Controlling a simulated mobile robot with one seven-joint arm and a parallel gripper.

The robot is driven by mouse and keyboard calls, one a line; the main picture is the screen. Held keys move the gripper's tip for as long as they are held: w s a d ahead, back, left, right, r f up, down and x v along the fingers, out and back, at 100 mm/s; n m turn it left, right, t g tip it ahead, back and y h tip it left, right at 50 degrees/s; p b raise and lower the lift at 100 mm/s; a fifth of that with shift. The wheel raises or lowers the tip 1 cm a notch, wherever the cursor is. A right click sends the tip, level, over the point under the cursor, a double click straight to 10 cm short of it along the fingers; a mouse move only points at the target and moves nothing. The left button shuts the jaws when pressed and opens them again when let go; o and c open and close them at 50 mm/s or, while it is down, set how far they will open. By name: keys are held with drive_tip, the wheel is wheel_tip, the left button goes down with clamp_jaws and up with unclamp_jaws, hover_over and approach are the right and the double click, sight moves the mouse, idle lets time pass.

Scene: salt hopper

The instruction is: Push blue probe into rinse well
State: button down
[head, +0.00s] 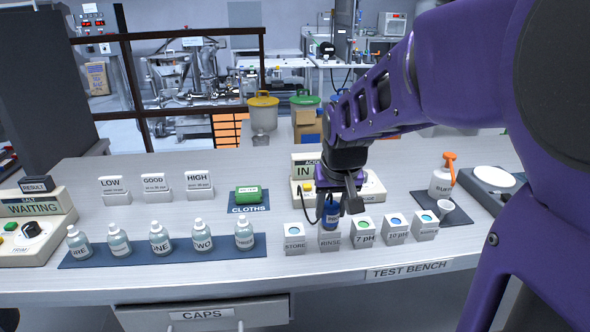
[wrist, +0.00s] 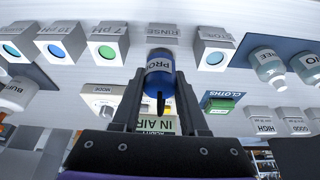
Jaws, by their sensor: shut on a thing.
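The blue probe (head: 330,214) is upright between the fingers of my gripper (head: 334,200), which is shut on it. In the head view the probe is directly over the rinse well (head: 330,240), a white block labelled RINSE. In the wrist view the blue probe (wrist: 160,72) shows its label between my gripper's fingers (wrist: 160,80), and its end meets the block of the rinse well (wrist: 162,32). The opening of the well is hidden by the probe. How deep the probe sits in it I cannot tell.
The STORE block (head: 294,240) stands left of the rinse well, and the 7 pH block (head: 363,233) right of it. A meter (head: 372,190) is behind. Labelled bottles stand on a blue mat (head: 90,262) at left. A green cloth pack (head: 249,195) lies behind them.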

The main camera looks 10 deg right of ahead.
drive_tip(key=shift+f+b, duration=0.45)
drive_tip(key=shift+f, duration=0.2)
unclamp_jaws()
idle(0.4)
drive_tip(key=shift+r, duration=0.2)
drive_tip(key=shift+p+v, duration=2.1)
drive_tip(key=shift+v, duration=0.9)
drive_tip(key=shift+r, duration=0.1)
